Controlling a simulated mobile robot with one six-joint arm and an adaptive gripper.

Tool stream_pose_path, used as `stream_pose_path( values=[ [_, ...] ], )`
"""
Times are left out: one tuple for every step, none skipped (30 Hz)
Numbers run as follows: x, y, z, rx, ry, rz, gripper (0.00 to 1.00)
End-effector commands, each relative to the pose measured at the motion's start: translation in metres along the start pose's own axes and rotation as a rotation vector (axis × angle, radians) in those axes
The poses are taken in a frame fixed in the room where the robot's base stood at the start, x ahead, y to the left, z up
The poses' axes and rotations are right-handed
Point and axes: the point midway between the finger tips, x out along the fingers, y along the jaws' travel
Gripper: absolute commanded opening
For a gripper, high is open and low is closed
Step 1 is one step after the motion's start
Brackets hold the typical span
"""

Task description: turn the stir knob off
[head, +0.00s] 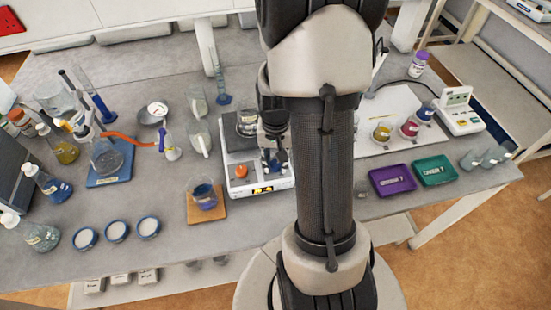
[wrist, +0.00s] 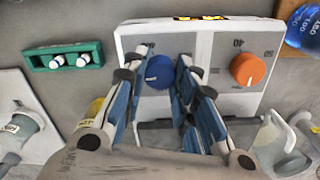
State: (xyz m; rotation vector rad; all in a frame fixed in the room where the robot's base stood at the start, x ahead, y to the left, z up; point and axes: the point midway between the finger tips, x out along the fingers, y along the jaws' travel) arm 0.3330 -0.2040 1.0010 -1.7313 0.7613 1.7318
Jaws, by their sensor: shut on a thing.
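The hotplate stirrer (head: 239,187) is a white unit on the bench, left of my arm in the head view. In the wrist view its front panel (wrist: 203,75) carries a blue knob (wrist: 159,74) and an orange knob (wrist: 248,69) with printed scale numbers. My gripper (wrist: 165,62) is shut on the blue knob, one finger on each side. In the head view the orange knob (head: 241,171) shows clearly, while my gripper (head: 274,160) covers the blue knob's place.
A beaker of blue liquid (head: 203,194) stands on a wooden board left of the stirrer. A green rack (wrist: 65,57) with two white-topped items lies beside the stirrer in the wrist view. Purple (head: 392,181) and teal (head: 435,171) trays lie to the right. Glassware crowds the left.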

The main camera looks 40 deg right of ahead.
Motion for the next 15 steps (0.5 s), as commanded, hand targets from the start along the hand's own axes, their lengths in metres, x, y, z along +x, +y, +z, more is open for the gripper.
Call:
stream_pose_path(
  values=[
    [-0.0007,0.0000,-0.0001,-0.045,0.000,0.000,0.02],
    [-0.0007,0.0000,-0.0001,-0.073,0.000,0.000,0.02],
    [-0.0006,0.0000,-0.0001,-0.111,0.000,0.000,0.02],
    [-0.0006,0.0000,-0.0002,-0.140,0.000,0.000,0.02],
    [-0.0006,0.0000,-0.0002,-0.168,0.000,0.000,0.02],
    [-0.0006,-0.0001,-0.0002,-0.206,0.000,0.000,0.02],
    [-0.0005,-0.0001,-0.0002,-0.235,0.000,0.000,0.02],
    [-0.0005,-0.0001,-0.0002,-0.263,0.001,0.000,0.02],
    [-0.0005,-0.0001,-0.0003,-0.301,0.001,0.000,0.02],
    [-0.0005,-0.0001,-0.0003,-0.330,0.001,0.000,0.02],
    [-0.0005,-0.0001,-0.0003,-0.358,0.001,0.000,0.02],
    [-0.0005,-0.0001,-0.0003,-0.396,0.001,0.000,0.02],
    [-0.0005,-0.0001,-0.0003,-0.425,0.001,0.000,0.02],
    [-0.0005,-0.0001,-0.0003,-0.453,0.001,0.000,0.02],
    [-0.0005,-0.0001,-0.0004,-0.491,0.001,0.000,0.02]
  ],
)
